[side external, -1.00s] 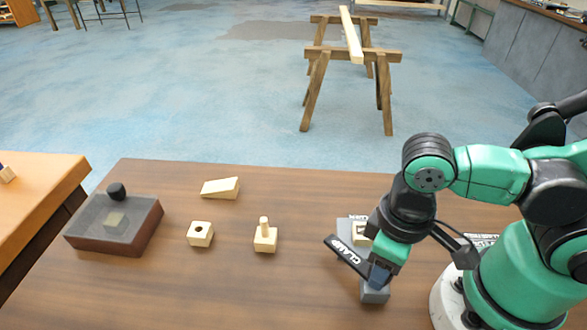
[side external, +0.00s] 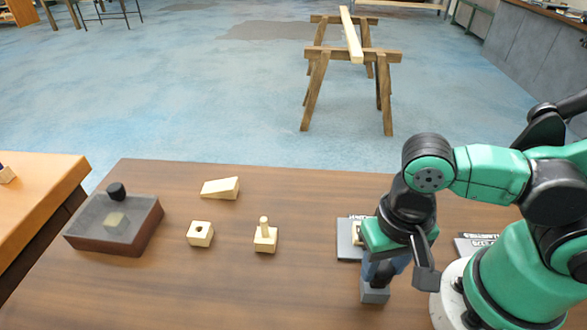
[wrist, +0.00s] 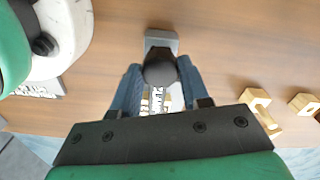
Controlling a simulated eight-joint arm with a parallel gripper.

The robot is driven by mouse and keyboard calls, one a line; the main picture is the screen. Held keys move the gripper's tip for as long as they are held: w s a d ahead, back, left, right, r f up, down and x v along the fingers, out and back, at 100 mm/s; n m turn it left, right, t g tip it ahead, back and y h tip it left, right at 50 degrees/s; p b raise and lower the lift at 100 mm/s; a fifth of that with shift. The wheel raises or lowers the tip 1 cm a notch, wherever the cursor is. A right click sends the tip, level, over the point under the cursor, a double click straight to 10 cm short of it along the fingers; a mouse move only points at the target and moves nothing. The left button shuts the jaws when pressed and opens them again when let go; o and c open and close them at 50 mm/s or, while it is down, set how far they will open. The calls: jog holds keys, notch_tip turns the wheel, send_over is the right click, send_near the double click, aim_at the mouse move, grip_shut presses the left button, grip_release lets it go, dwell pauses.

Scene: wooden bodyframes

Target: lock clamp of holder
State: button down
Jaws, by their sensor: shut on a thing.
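The grey holder (side external: 346,247) lies on the table in front of my arm. Its front grey block (side external: 374,295) shows below my gripper (side external: 383,272) and also in the wrist view (wrist: 161,38). My gripper points down with its blue fingers (wrist: 158,88) shut on the black rounded clamp knob (wrist: 160,69) beside that block. A light wooden piece (side external: 357,235) sits on the holder, mostly hidden behind my gripper. White lettering on the holder shows between the fingers in the wrist view. Whether the clamp is locked cannot be told.
A wooden block with a peg (side external: 265,238), a block with a hole (side external: 200,233) and a wedge (side external: 220,188) stand to the left. A dark box with a black knob (side external: 114,224) is at the far left. A lettered plate (side external: 474,243) lies near my base. The front-middle table is clear.

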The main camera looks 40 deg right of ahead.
jog(key=shift+m, duration=0.3)
jog(key=shift+c, duration=2.1)
grip_release()
jog(key=shift+r, duration=0.1)
jog(key=shift+r, duration=2.7)
jog(key=shift+w, duration=0.1)
jog(key=w+d+r+n+t, duration=0.2)
jog(key=w+d+n+t, duration=0.4)
jog(key=w, duration=0.6)
jog(key=shift+w+d+r+t, duration=0.4)
jog(key=shift+d+t, duration=0.2)
jog(key=shift+d, duration=0.65)
